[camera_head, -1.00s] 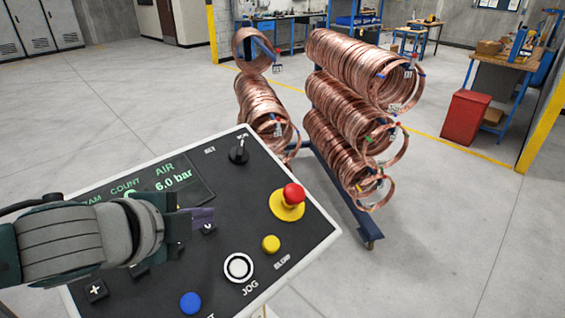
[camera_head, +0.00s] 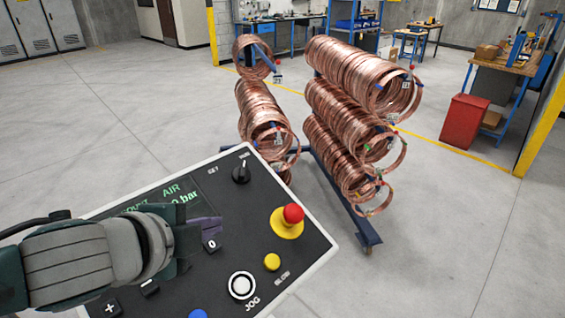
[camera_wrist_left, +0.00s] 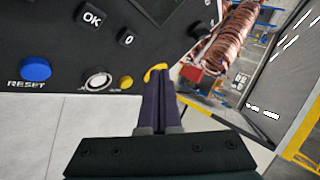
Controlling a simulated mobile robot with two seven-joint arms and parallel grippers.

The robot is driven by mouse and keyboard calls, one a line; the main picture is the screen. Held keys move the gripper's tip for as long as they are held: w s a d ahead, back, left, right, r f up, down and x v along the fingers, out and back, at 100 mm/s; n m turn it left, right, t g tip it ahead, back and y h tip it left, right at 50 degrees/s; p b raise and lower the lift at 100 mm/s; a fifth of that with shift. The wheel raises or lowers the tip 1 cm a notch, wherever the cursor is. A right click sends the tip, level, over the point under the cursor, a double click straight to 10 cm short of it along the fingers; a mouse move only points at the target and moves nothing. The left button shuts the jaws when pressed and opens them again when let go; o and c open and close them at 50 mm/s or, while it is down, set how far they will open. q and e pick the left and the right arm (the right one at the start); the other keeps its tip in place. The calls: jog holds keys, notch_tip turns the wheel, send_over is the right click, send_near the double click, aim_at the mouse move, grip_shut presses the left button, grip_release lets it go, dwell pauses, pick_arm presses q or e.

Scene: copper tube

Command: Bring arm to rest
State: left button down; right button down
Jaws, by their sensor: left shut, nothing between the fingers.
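My left gripper (camera_head: 208,228) comes in from the left in the head view, in front of the control panel (camera_head: 318,252). Its purple fingers are together and empty; in the left wrist view the shut fingers (camera_wrist_left: 158,98) point up toward the panel's edge. The dark panel has a red emergency button (camera_head: 293,214) on a yellow base, a yellow button (camera_head: 272,262), a white-ringed JOG button (camera_head: 242,286) and a black knob (camera_head: 241,174). The gripper and forearm hide part of the display and several keys. Whether the fingers touch the panel cannot be told. My right gripper is not seen.
A blue rack (camera_head: 345,205) holding several copper coils (camera_head: 345,110) stands beyond the panel. A red bin (camera_head: 465,120) and a workbench (camera_head: 505,62) are at the right. Grey lockers (camera_head: 40,28) stand at the far left. Floor on the left is clear.

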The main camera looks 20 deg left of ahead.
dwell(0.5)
pick_arm(q)
jog(key=s+d+r+n+g, duration=0.25)
jog(key=s+n, duration=0.35)
jog(key=s, duration=0.3)
jog(key=s+d+r+n+g, duration=0.2)
jog(key=s+d+n+g, duration=0.3)
jog(key=s, duration=0.5)
notch_tip(320, 180, up, 14)
jog(key=a+n+p, duration=0.1)
jog(key=p, duration=1.3)
jog(key=shift+s+a+r+h, duration=0.15)
jog(key=shift+s+a+h, duration=0.1)
jog(key=shift+h, duration=0.15)
jog(key=shift+t, duration=0.25)
